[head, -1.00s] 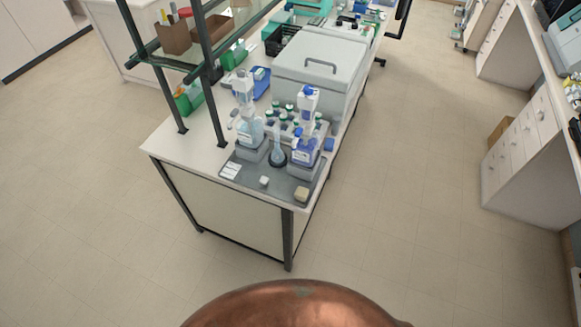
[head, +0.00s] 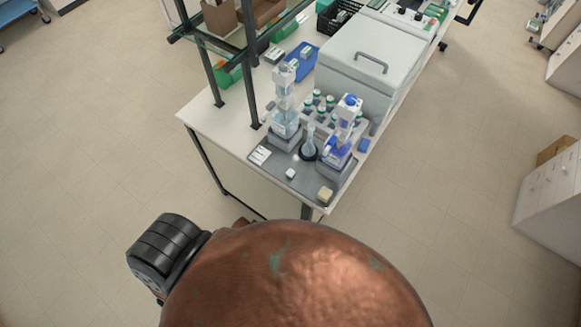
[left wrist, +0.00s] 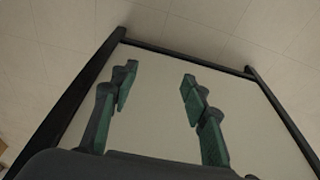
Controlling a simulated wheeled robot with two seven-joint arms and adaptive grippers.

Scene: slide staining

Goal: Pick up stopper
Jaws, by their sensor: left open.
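A small white piece (head: 291,173), which may be the stopper, lies on the grey tray (head: 278,172) at the near end of the bench; it is too small to be sure. A flask (head: 309,148) stands in a dark ring behind it. My left gripper (left wrist: 158,82) is open and empty in the left wrist view, its two green-padded fingers wide apart in front of the bench's pale end panel. The stopper is not in the left wrist view. In the head view the left gripper's fingers are hidden. My right gripper is not in view.
Two dispenser bottles, a left one (head: 286,120) and a blue-labelled right one (head: 340,145), flank the flask. Several small capped bottles (head: 318,103) stand behind. A beige block (head: 325,194) is at the tray's front corner. A shelf post (head: 249,70) rises at left; a grey box (head: 370,60) stands behind.

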